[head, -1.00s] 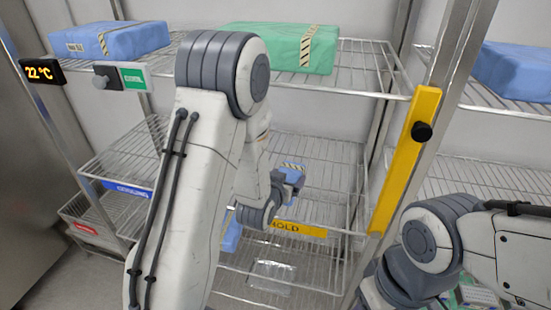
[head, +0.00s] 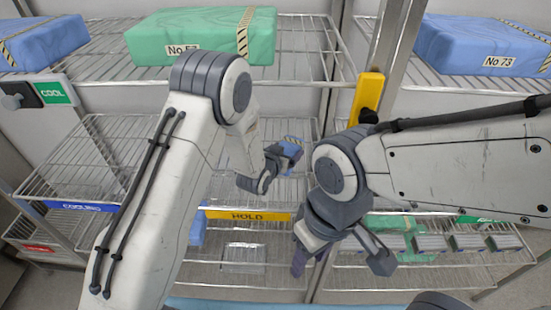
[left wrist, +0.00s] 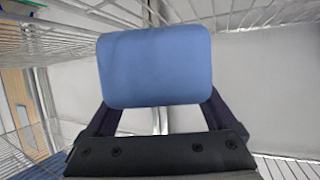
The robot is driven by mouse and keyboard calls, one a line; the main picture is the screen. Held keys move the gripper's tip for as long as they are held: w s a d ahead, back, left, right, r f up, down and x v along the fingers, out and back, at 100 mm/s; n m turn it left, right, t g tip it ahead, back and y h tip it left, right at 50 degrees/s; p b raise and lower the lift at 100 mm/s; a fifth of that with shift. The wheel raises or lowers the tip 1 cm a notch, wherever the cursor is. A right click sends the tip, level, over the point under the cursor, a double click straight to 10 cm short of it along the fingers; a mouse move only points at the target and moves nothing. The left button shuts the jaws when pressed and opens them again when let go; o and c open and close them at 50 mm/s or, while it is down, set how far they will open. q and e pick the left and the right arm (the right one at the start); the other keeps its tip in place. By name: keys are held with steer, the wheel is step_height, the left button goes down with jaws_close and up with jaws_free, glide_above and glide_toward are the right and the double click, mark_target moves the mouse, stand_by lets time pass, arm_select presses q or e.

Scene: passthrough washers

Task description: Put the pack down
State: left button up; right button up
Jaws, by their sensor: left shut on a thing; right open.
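My left gripper (head: 274,164) is shut on a small blue pack (head: 290,152) with a striped yellow-and-black band. The pack is held above the middle wire shelf (head: 110,160), in front of the rack, and looks clear of the wires. In the left wrist view the pack (left wrist: 155,65) fills the space between the dark fingers, its plain blue face toward the camera. My right gripper (head: 340,258) is open and empty, low in front of the right-hand rack, fingers pointing down. My left forearm hides part of the middle shelf.
A yellow HOLD label (head: 248,216) marks a lower shelf edge; a blue COOLING label (head: 80,207) is left. Grey-topped items (head: 430,243) sit lower right.

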arm_select(q)
step_height(320, 180, down, 6)
steer(key=shift+a+r+p, duration=0.1)
steer(key=shift+r+p, duration=0.05)
steer(key=shift+p, duration=0.7)
steer(key=shift+f, duration=0.25)
steer(key=shift+f, duration=0.2)
steer(key=o, duration=1.3)
steer(key=shift+o, duration=0.2)
